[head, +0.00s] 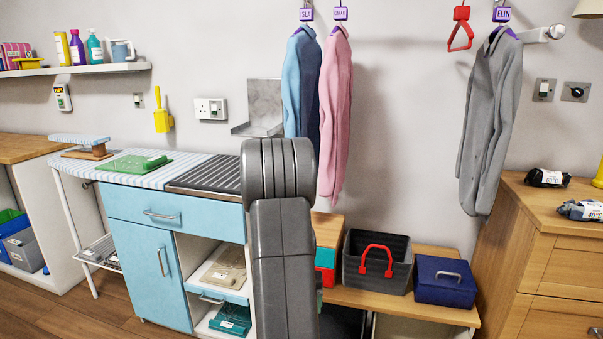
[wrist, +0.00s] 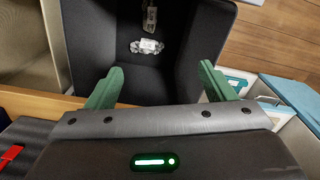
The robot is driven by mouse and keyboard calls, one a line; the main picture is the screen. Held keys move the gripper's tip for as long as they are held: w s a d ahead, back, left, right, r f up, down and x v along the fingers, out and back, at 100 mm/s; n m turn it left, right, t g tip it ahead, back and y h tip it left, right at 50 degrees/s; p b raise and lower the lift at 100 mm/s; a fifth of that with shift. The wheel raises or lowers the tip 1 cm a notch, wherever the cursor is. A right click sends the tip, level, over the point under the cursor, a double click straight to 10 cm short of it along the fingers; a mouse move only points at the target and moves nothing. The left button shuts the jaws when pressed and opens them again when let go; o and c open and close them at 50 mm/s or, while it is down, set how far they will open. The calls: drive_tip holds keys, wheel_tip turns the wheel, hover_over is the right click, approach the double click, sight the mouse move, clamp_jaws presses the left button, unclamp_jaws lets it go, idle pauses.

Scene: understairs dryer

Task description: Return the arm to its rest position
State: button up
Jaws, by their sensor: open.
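My arm (head: 281,230) rises in front of the counter in the head view, with its upper link bent over at the top. My gripper is outside the head view. In the wrist view my gripper (wrist: 160,68) shows two green fingers spread wide apart, with nothing between them. It hangs over a dark open bin (wrist: 88,45). In the bin lie a small grey bundle with a white label (wrist: 147,47) and another tagged item (wrist: 150,17). The fingers appear apart from both items.
A blue cabinet (head: 150,250) with a striped worktop stands left of my arm. A bench holds a grey basket (head: 375,284) with a red handle and a blue box (head: 445,280). Garments hang above. A wooden dresser (head: 560,240) stands right.

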wheel_tip(320, 180, up, 8)
drive_tip(key=p, duration=0.9)
drive_tip(key=shift+s+r, duration=0.15)
drive_tip(key=shift+s, duration=0.05)
drive_tip(key=shift+p, duration=0.3)
